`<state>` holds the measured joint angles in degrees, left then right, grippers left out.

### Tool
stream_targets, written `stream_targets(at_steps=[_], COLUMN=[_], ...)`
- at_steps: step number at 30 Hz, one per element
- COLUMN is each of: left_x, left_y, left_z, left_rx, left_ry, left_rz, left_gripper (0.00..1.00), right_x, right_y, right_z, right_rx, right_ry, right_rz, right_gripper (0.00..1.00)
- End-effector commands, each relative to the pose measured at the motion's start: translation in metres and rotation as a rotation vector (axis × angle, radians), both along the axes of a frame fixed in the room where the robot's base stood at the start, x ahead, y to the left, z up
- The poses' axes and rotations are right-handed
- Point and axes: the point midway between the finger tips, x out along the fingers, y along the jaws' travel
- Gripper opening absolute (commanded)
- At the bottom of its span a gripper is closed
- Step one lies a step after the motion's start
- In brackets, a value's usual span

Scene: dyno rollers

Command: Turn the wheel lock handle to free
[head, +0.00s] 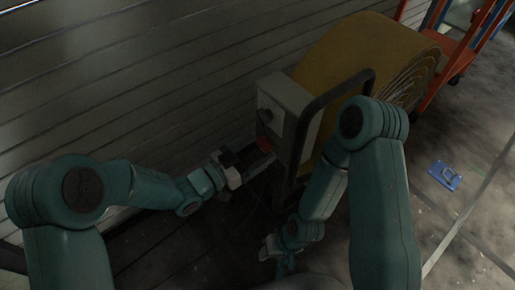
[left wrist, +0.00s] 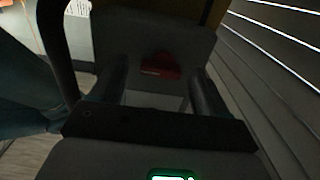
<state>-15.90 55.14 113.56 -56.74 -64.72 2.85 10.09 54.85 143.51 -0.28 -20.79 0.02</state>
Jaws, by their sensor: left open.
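The wheel lock handle (head: 264,144) is a small red part low on the grey box (head: 285,107) on the side of the large yellow roll's machine. In the left wrist view the red handle (left wrist: 160,68) shows against the grey box face, between my two dark fingers in the picture. My left gripper (head: 247,158) is open and close in front of the handle; its fingers (left wrist: 158,70) stand either side of it. I cannot tell whether they touch it. My right gripper (head: 276,258) hangs low near the floor, away from the handle, and its jaw opening is unclear.
A dark tubular frame (head: 338,88) curves beside the grey box, close to my right arm. A slatted wall (head: 120,80) runs along the left. An orange rack (head: 455,50) stands behind the yellow roll (head: 365,48). A blue object (head: 445,176) lies on open floor at right.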

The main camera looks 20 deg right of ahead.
Motion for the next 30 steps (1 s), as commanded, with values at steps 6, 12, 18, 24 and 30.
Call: stream_targets(at_steps=[6,12,18,24,30], left_x=[0.0048,0.0060,0.0058,0.0054,0.0054], left_y=[-0.0095,-0.0087,-0.0085,-0.0086,-0.0086], left_z=[-0.0003,-0.0001,-0.0001,0.0000,0.0005], left_rx=[0.001,0.001,0.001,-0.002,-0.023], left_ry=[0.001,0.001,0.001,0.010,0.069], left_rz=[0.000,0.001,0.000,-0.001,-0.001], left_gripper=[0.76,0.76,0.19,0.19,0.20], right_x=[0.0000,0.0000,0.0000,0.0000,0.0000], right_y=[0.0001,0.0000,0.0000,0.0001,0.0000], right_z=[-0.0017,-0.0015,-0.0015,-0.0010,0.0013], right_rx=[0.000,0.000,0.000,0.000,0.000], right_ry=[0.000,0.000,0.000,0.000,0.000], right_rz=[0.000,0.000,0.000,0.000,0.000], right_gripper=[0.43,0.43,0.43,0.43,0.43])
